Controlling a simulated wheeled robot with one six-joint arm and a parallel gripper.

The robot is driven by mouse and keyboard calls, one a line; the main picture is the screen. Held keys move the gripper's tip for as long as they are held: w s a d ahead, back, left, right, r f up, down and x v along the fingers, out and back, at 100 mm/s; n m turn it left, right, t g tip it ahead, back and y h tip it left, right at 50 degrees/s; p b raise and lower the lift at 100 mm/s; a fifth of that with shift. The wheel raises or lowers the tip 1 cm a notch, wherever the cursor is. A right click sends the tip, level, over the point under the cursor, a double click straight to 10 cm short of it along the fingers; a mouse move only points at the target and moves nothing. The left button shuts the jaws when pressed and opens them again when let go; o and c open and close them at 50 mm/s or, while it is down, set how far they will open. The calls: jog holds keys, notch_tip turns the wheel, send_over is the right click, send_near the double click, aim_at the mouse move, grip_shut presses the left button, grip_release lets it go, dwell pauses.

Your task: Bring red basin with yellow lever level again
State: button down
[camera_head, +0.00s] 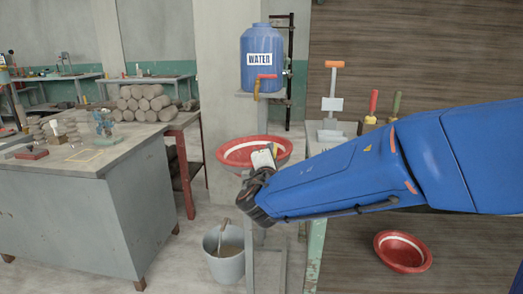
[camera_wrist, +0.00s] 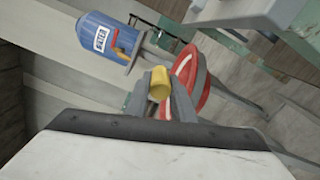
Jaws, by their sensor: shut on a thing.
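The red basin (camera_head: 236,150) with a white inner band sits on a stand below the water container. In the head view its rim looks slightly higher at the right; my arm covers part of its front. In the wrist view, the red basin (camera_wrist: 183,72) shows just past the fingers. My gripper (camera_wrist: 160,98) is shut on the yellow lever (camera_wrist: 158,82), whose rounded end stands between the grey fingers beside the basin. In the head view, my gripper (camera_head: 264,160) is in front of the basin, and the lever is hidden.
A grey bucket (camera_head: 224,258) stands on the floor below. Another red basin (camera_head: 403,250) lies low at the right. A workbench (camera_head: 75,205) stands at the left.

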jog(key=shift+d+f, duration=0.6)
jog(key=shift+d, duration=0.1)
jog(key=shift+f, duration=0.1)
jog(key=c, duration=1.5)
grip_release()
jog(key=shift+d, duration=0.1)
jog(key=shift+s, duration=0.6)
jog(key=s, duration=1.6)
jog(key=shift+s+a, duration=0.15)
jog(key=shift+a, duration=0.2)
